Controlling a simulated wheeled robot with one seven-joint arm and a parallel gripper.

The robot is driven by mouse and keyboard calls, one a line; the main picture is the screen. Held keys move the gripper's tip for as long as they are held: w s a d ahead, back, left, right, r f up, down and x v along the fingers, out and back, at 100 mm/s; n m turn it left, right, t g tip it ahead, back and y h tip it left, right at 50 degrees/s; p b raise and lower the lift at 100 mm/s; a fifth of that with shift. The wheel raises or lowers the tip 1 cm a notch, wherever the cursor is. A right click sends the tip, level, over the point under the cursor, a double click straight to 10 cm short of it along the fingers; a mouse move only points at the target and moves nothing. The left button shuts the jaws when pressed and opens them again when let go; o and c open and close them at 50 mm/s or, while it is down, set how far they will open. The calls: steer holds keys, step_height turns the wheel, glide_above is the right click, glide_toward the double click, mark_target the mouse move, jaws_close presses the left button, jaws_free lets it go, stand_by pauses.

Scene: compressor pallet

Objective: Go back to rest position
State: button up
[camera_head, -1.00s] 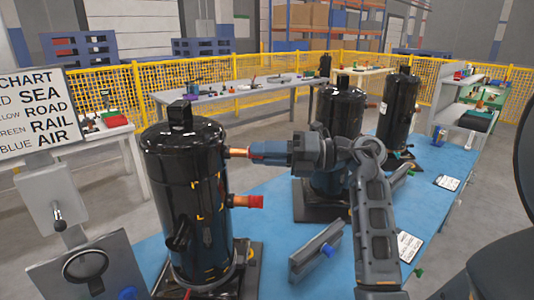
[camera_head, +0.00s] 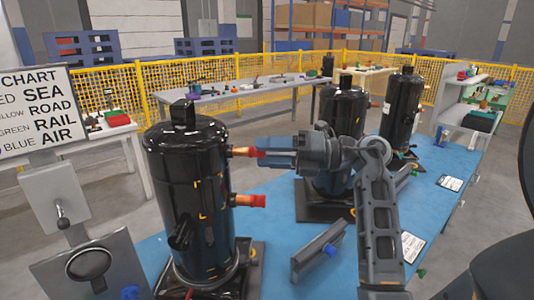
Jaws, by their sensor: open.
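My gripper (camera_head: 268,151) is at the upper pipe stub (camera_head: 243,151) of the nearest black compressor (camera_head: 187,205), just right of its body. The gripper is open and points left. The upper stub has a red cap or ring, and its tip is close to the fingers; I cannot tell whether they touch. A lower stub with a red-orange cap (camera_head: 252,200) sticks out below, clear of the gripper. My arm reaches in from the lower right, bent at the wrist.
Two more black compressors (camera_head: 343,112) (camera_head: 401,105) stand behind on the blue pallet surface (camera_head: 285,195). A sign (camera_head: 38,105) stands left. Yellow fencing (camera_head: 165,95) and workbenches are behind.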

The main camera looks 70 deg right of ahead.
steer(key=b+v, duration=0.1)
steer(key=v, duration=0.6)
steer(key=a+f+m+t+y, duration=0.15)
steer(key=a+m+t, duration=0.8)
steer(key=a, duration=1.25)
steer(key=s+a+f+m+g+h, duration=0.3)
steer(key=s+f+m+g, duration=0.3)
steer(key=m, duration=0.3)
steer(key=s+a+f+m+g+h, duration=0.4)
steer(key=s+a+f+m+g, duration=0.1)
steer(key=s+f+m, duration=0.3)
steer(key=shift+a+f+m+g, duration=0.35)
steer(key=shift+a+f+m, duration=0.25)
steer(key=shift+f+m, duration=0.05)
